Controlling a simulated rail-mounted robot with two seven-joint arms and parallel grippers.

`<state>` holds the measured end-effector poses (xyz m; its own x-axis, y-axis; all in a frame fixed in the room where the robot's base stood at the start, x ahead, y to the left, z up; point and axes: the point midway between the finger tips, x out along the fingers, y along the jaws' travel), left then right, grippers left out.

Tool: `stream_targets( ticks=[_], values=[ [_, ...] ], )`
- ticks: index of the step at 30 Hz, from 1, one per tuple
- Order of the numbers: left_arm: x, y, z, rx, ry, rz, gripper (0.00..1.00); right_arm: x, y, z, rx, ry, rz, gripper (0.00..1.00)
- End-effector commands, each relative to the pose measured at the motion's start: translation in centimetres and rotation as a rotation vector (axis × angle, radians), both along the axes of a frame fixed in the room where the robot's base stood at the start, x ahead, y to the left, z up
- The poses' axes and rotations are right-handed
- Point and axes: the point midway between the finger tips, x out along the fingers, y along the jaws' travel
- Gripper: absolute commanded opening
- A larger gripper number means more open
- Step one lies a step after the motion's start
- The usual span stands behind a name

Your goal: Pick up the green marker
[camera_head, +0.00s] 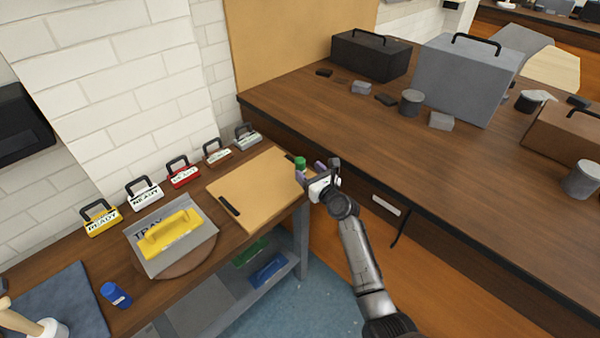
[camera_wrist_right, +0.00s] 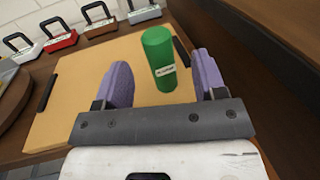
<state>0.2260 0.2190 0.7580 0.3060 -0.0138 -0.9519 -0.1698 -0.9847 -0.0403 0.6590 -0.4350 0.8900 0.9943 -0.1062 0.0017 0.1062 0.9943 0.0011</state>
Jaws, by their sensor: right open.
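The green marker (camera_wrist_right: 161,62) stands upright on the tan board (camera_wrist_right: 70,75) in the right wrist view, a thick green cylinder with a small white label. In the head view the green marker (camera_head: 300,163) shows near the right corner of the tan board (camera_head: 250,190). My right gripper (camera_wrist_right: 160,85) is open. Its two purple fingers are spread to either side of the marker, which appears between and slightly beyond them. No contact is visible. In the head view my right gripper (camera_head: 312,172) is right at the marker and partly hides its lower part.
A row of handled blocks, including a red one (camera_head: 183,176), stands along the wall. A grey tray (camera_head: 150,262) holds a yellow handled tool (camera_head: 172,233). A blue cylinder (camera_head: 116,295) is at front left. A higher wooden counter (camera_head: 330,115) with cases borders the right side.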

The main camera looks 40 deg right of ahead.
Motion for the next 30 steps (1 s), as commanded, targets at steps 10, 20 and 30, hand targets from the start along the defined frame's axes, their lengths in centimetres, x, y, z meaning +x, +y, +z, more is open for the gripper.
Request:
stream_targets(
  ticks=[10, 20, 30],
  values=[
    [0.0, -0.3, -1.0, -0.012, 0.000, 0.008, 0.43, 2.4, -0.2, -0.1, -0.001, 0.000, 0.000, 0.64],
    [0.1, -0.4, -3.3, -0.013, -0.001, 0.009, 0.43, 6.3, -0.5, -0.2, -0.002, 0.000, 0.000, 0.64],
    [0.0, -0.1, -3.6, -0.003, -0.001, 0.002, 0.43, 7.3, -0.6, 0.0, -0.001, 0.001, 0.000, 0.64]
  ],
)
